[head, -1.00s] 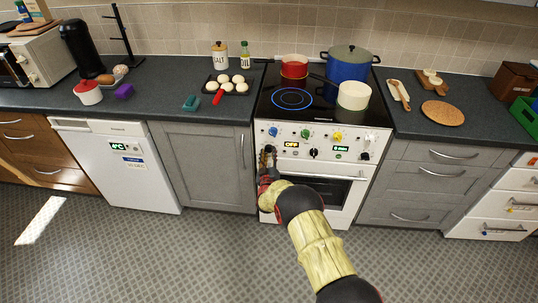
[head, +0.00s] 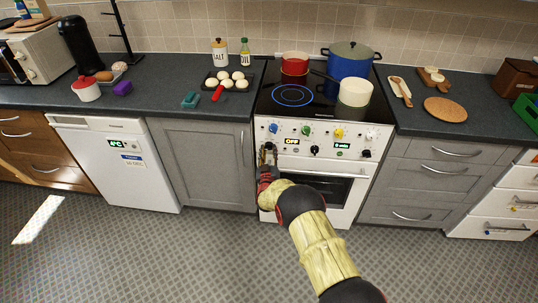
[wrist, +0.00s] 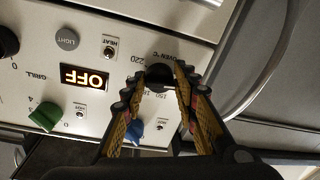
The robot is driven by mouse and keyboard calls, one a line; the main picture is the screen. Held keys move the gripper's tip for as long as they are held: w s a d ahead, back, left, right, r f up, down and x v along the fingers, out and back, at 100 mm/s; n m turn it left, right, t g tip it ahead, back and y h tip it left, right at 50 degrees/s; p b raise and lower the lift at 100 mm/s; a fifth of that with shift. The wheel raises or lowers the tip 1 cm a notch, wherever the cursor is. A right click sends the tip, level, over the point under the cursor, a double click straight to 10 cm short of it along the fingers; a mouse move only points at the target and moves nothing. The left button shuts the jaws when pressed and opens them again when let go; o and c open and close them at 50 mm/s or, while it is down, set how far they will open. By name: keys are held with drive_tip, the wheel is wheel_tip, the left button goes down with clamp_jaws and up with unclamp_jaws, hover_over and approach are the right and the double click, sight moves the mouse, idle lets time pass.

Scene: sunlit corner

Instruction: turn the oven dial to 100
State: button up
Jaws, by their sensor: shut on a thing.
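The white oven (head: 318,163) stands in the middle of the head view, with its dials on the front panel. The print beside the dial reads OVEN °C, with 220 and 150 visible. The dial's pointer cannot be made out. The display (wrist: 84,77) reads OFF, and also shows in the head view (head: 291,141).
A blue knob (wrist: 135,131) and a green knob (wrist: 45,116) are close to my fingers. Another black knob (head: 314,151) sits farther right. The oven door handle (head: 320,174) runs below the panel. Pots, including a white one (head: 355,92), stand on the hob.

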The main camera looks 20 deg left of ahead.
drive_tip(key=m+b, duration=0.2)
drive_tip(key=m, duration=0.1)
drive_tip(key=shift+f, duration=0.15)
drive_tip(key=shift+a+m+b, duration=0.1)
drive_tip(key=shift+m+b, duration=0.55)
drive_tip(key=shift+m, duration=0.85)
drive_tip(key=shift+t, duration=0.3)
drive_tip(key=o, duration=1.1)
drive_tip(key=shift+o, duration=0.2)
drive_tip(key=r+v, duration=0.1)
drive_tip(key=v, duration=1.1)
drive_tip(key=shift+f, duration=0.35)
